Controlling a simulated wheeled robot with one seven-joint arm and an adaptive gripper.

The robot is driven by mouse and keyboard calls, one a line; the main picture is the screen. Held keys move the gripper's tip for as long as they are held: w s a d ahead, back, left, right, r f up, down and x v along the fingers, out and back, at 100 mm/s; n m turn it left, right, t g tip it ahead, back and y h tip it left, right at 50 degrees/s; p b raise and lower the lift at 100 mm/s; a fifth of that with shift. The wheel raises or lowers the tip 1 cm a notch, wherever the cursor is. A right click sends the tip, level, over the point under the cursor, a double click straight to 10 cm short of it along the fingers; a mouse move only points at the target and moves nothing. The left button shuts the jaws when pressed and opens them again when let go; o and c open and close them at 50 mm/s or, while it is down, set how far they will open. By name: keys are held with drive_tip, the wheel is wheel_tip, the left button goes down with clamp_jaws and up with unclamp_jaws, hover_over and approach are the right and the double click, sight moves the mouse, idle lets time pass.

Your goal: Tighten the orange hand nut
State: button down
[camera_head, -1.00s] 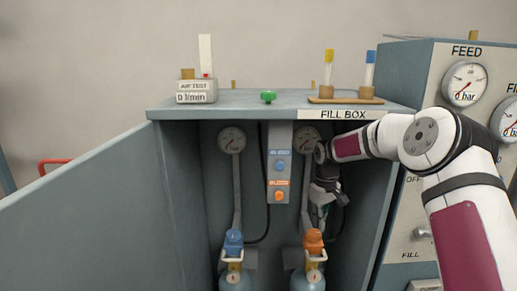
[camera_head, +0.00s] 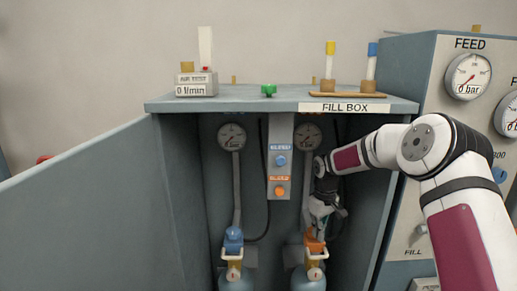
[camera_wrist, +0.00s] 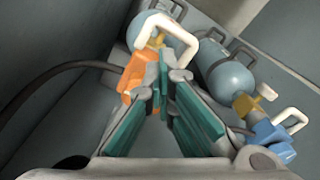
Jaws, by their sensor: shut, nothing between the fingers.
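The orange hand nut (camera_head: 313,241) sits atop the right-hand cylinder (camera_head: 309,280) inside the fill box. My gripper (camera_head: 319,229) is directly above it and partly covers it. In the wrist view, the orange nut (camera_wrist: 131,76) shows beside and behind the fingertips, with a white handle above it. My gripper's teal-padded fingers (camera_wrist: 164,72) meet at their tips with nothing held between them. I cannot tell whether they touch the nut.
The left cylinder has a blue hand nut (camera_head: 233,240). Its blue part also shows in the wrist view (camera_wrist: 272,142). A grey strip with blue and orange buttons (camera_head: 280,160) hangs between two gauges. The box's right wall (camera_head: 377,200) is close to my arm.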

drive_tip(key=shift+d+f+b, duration=0.45)
drive_tip(key=shift+d+f, duration=0.1)
drive_tip(key=shift+d, duration=0.05)
idle(0.3)
drive_tip(key=shift+w+d+b, duration=0.3)
drive_tip(key=shift+d+b, duration=0.1)
drive_tip(key=shift+d, duration=0.1)
drive_tip(key=shift+w+d+b, duration=0.3)
drive_tip(key=shift+d+b, duration=0.05)
drive_tip(key=shift+d, duration=0.15)
drive_tip(key=shift+w+d, duration=0.15)
drive_tip(key=shift+d, duration=0.15)
idle(0.4)
wheel_tip(320, 180, up, 6)
drive_tip(key=p, duration=0.1)
drive_tip(key=shift+r+p, duration=0.15)
drive_tip(key=shift+p, duration=0.25)
idle(0.4)
